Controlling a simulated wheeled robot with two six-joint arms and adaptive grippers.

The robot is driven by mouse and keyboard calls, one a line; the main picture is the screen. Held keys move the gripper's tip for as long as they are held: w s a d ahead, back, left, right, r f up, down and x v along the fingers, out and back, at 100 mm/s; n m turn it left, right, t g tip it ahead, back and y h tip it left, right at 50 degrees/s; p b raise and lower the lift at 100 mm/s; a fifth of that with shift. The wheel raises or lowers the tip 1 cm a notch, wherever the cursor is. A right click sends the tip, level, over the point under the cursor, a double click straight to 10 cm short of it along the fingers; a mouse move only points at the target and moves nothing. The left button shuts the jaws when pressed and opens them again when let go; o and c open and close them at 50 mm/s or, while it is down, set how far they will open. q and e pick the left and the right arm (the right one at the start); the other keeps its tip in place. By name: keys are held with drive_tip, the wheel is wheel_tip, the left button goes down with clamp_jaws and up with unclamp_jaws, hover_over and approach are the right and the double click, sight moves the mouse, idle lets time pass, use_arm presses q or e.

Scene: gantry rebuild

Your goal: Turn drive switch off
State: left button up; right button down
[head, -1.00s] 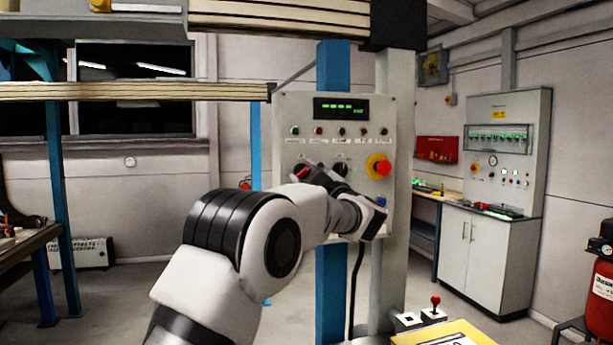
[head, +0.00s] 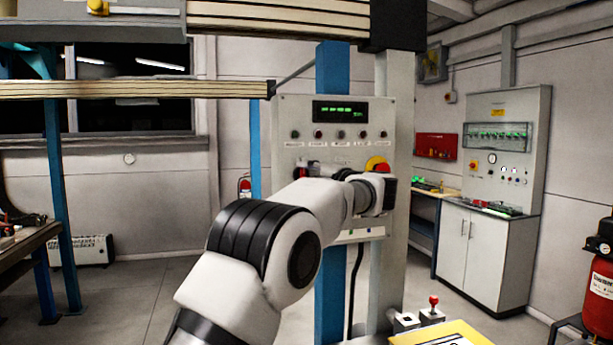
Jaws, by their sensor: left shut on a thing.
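The control panel (head: 292,105) is on the post, with a lit green display (head: 340,111) and a row of small lamps below it. A red knob (head: 299,172) shows at the lower left of the panel and a red-and-yellow emergency stop button (head: 379,165) at the right, partly covered by my wrist. My left gripper (head: 320,170) is at the panel's row of knobs, to the right of the red knob, and is shut on a switch knob. My arm and wrist hide most of the fingers and that knob, so its setting cannot be read. My right gripper is out of view.
A horizontal beam (head: 130,90) runs in from the left to the panel. A joystick box (head: 432,314) and a yellow board (head: 445,335) are at the lower right. A grey cabinet (head: 490,245) stands at the right wall. The floor at left is clear.

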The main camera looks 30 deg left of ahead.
use_arm(q)
drive_tip(key=shift+n, duration=0.3)
drive_tip(key=o, duration=1.1)
drive_tip(key=shift+w, duration=0.1)
drive_tip(key=shift+o, duration=0.2)
drive_tip(key=v, duration=1.2)
drive_tip(key=shift+r, duration=0.15)
